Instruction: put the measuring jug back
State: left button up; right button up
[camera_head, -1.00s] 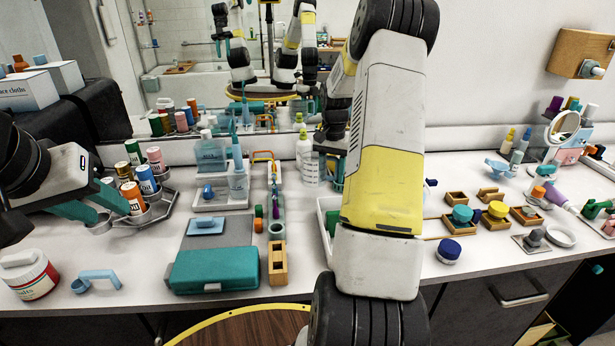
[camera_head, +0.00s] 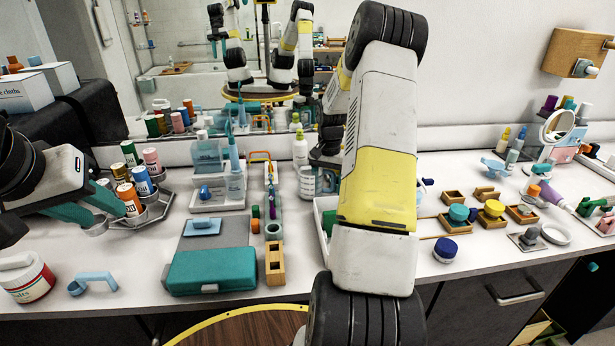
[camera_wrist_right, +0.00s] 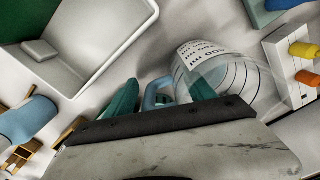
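The measuring jug is clear with printed markings and a blue handle. In the head view the jug (camera_head: 307,182) stands toward the back of the counter, partly covered by my right arm. In the right wrist view the jug (camera_wrist_right: 235,80) lies just beyond my right gripper (camera_wrist_right: 161,95). Its blue handle (camera_wrist_right: 156,92) shows between the two teal fingers, which are spread apart; I see no clear contact. The right fingertips are hidden in the head view. My left gripper (camera_head: 90,203) has its teal fingers apart beside the bottle rack, with nothing clearly held.
The bottle rack (camera_head: 157,212) holds several bottles at left. A teal-lidded case (camera_head: 212,271) and a wooden block (camera_head: 275,264) lie in front. A white tray (camera_wrist_right: 97,52) is beside my right gripper. Small wooden holders (camera_head: 455,223) and a round mirror (camera_head: 558,126) are at right.

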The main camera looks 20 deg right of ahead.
notch_tip(320, 180, up, 12)
jog(key=shift+f, duration=0.15)
jog(key=s+a+r+n+t, duration=0.3)
jog(key=s+a+r+n, duration=0.2)
jog(key=s+a+r, duration=0.75)
jog(key=s+a+r+n+t+y, duration=0.1)
jog(key=s+a+n, duration=0.1)
jog(key=s+a, duration=0.3)
jog(key=s+a+r+n+t+y, duration=0.1)
jog(key=s+a, duration=0.3)
jog(key=s, duration=0.5)
jog(key=shift+a+r+n+t, duration=0.15)
jog(key=shift+a+n+t, duration=0.25)
jog(key=shift+n+t, duration=0.15)
